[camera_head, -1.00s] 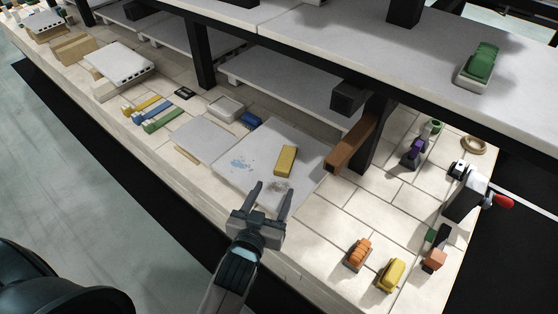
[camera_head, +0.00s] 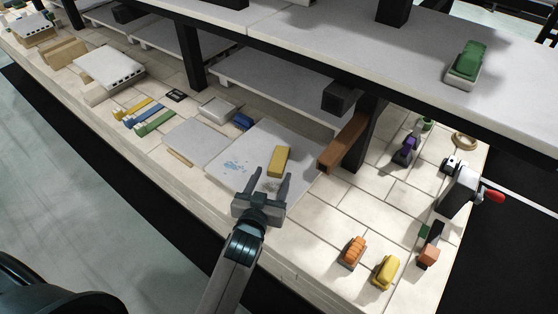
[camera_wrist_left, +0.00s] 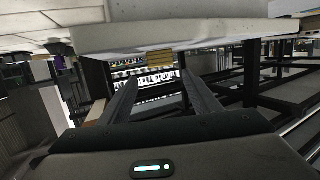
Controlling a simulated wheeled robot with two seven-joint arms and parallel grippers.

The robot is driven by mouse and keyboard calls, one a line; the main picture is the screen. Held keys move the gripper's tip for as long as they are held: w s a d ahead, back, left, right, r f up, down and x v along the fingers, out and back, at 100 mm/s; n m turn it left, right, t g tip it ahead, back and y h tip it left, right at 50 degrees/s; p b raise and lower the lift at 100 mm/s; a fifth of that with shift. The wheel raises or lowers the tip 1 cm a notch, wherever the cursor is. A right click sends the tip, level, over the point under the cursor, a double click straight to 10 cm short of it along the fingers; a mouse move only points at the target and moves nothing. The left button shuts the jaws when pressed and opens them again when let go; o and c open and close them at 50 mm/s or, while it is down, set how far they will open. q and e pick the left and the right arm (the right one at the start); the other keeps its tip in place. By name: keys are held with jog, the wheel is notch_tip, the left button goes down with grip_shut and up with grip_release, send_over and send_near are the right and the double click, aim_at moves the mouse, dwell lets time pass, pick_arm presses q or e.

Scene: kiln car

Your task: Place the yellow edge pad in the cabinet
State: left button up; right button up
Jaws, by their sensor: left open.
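A small yellow block (camera_head: 279,161), which looks like the yellow edge pad, lies on a pale square slab (camera_head: 222,180) on the tiled deck in the head view. My left gripper (camera_head: 271,175) is open and empty, its fingertips just on the near side of the block. In the left wrist view the yellow block (camera_wrist_left: 160,60) shows ahead, between and beyond the open fingers (camera_wrist_left: 155,84). A second yellow piece (camera_head: 386,271), rounded, stands at the lower right. I cannot make out a cabinet. My right gripper is not in view.
A brown beam (camera_head: 343,145) and a black post (camera_head: 366,130) stand right of the slab. A pale upper deck (camera_head: 350,50) overhangs behind. An orange ribbed piece (camera_head: 352,250) and a red-handled clamp (camera_head: 461,185) are at right. Coloured strips (camera_head: 140,115) lie left.

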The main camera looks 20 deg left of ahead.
aim_at(278, 161)
pick_arm(q)
jog(key=w, duration=0.2)
jog(key=w+f, duration=0.1)
jog(key=w, duration=0.2)
jog(key=shift+a, duration=0.1)
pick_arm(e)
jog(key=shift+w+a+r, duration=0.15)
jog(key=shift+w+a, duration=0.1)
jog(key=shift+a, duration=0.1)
pick_arm(q)
jog(key=shift+w+a+f, duration=0.1)
jog(key=shift+w+f, duration=0.2)
jog(key=shift+w, duration=0.5)
jog(key=shift+w+a+f, duration=0.1)
jog(key=shift+w+f, duration=0.15)
jog(key=shift+w, duration=0.6)
jog(key=shift+w+a+f, duration=0.1)
jog(key=shift+w+f, duration=0.2)
jog(key=shift+w, duration=0.5)
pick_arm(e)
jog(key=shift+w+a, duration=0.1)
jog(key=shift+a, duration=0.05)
pick_arm(q)
jog(key=shift+c, duration=0.6)
jog(key=c, duration=1.1)
jog(key=shift+r, duration=0.1)
